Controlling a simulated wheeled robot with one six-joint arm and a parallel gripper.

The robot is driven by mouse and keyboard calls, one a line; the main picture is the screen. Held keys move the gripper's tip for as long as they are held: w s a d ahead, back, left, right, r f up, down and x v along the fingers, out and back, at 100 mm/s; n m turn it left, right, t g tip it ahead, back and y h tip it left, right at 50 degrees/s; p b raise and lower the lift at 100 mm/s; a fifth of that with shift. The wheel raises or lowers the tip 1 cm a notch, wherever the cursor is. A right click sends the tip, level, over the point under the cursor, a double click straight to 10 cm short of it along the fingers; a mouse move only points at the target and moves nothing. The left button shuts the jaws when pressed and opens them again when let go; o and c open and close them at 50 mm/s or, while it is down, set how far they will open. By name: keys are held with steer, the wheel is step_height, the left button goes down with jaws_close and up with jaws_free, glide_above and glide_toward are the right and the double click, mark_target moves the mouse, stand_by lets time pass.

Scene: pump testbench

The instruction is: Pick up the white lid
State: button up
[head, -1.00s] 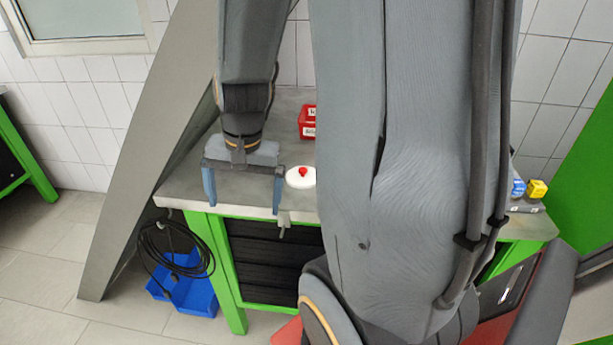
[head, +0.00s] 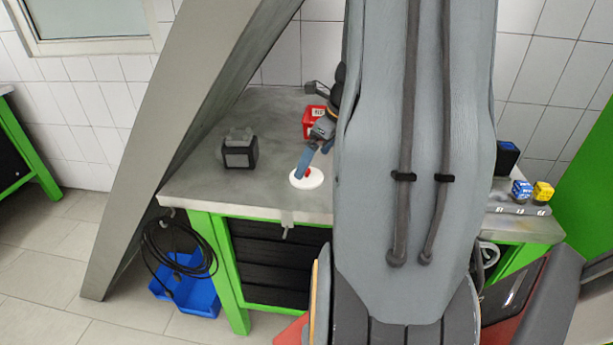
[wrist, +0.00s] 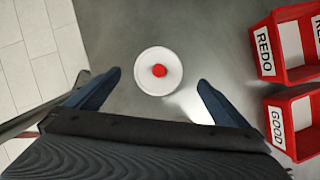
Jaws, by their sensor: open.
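The white lid (head: 308,180) is a round disc with a red knob in its middle, lying on the grey bench top near its front edge. In the wrist view the lid (wrist: 159,72) lies flat, just beyond and between the fingertips. My gripper (wrist: 158,90) is open and empty, with one blue finger on each side of the lid's line. In the head view my gripper (head: 312,160) is over the lid, and a blue finger hides part of it. My arm covers much of the bench there.
Red bins marked REDO (wrist: 268,52) and GOOD (wrist: 277,127) stand right of the lid in the wrist view. A dark boxy device (head: 240,152) sits left on the bench (head: 200,187). Bench space around the lid is clear.

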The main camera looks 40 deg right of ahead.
mark_target(309, 170)
steer(key=x, duration=0.5)
steer(key=shift+s+a, duration=0.1)
steer(key=c, duration=0.9)
